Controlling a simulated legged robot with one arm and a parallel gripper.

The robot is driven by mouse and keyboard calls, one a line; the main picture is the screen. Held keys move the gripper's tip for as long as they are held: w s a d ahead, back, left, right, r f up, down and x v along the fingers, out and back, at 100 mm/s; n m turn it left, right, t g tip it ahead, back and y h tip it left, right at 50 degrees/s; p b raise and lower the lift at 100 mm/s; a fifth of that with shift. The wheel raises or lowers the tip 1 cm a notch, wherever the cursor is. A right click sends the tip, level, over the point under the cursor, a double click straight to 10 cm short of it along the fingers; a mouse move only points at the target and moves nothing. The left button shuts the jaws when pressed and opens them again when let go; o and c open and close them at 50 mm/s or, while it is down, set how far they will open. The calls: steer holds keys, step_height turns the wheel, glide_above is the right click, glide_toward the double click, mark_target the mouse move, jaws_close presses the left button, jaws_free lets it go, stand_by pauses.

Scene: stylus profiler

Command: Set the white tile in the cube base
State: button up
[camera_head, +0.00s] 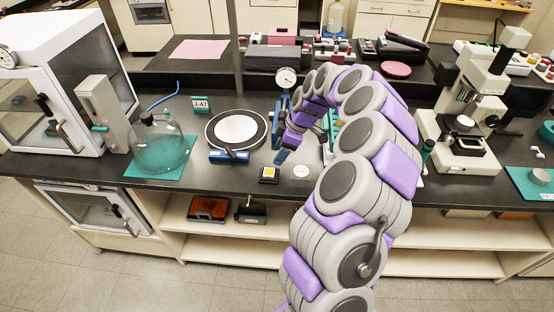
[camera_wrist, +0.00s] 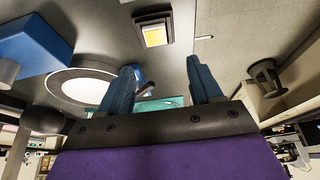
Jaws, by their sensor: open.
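A small black square base with a yellow square top (camera_head: 269,174) sits near the bench's front edge; it also shows in the wrist view (camera_wrist: 154,34), with a pale border around the yellow. A small white round-looking piece (camera_head: 300,171) lies just right of it; I cannot tell whether this is the white tile. My gripper (camera_head: 282,152) is above the bench, behind and slightly right of the black base. Its two blue fingers (camera_wrist: 163,88) are apart, with no tile seen between them. The base lies beyond the fingertips in the wrist view.
A white disc on a black round plate (camera_head: 237,129) lies left of my gripper, with a blue block (camera_head: 229,156) in front. A glass dome (camera_head: 158,149) stands further left. A microscope (camera_head: 465,125) stands right. My arm hides part of the bench.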

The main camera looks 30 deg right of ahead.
steer(key=s+a+r+m+g, duration=0.1)
steer(key=s+a+r, duration=0.55)
steer(key=a, duration=0.25)
steer(key=s+a+r+m+g, duration=0.1)
steer(key=s+a+r, duration=0.55)
steer(key=a, duration=0.35)
steer(key=s+a+f+m+g+h, duration=0.1)
steer(key=s+m, duration=0.8)
steer(key=s, duration=1.5)
steer(key=f+g+h, duration=0.1)
steer(key=h, duration=0.1)
steer(key=shift+s+f+h, duration=0.2)
steer(key=shift+f+h, duration=0.15)
steer(key=shift+h, duration=0.05)
steer(key=shift+a, duration=0.15)
steer(key=shift+d, duration=0.2)
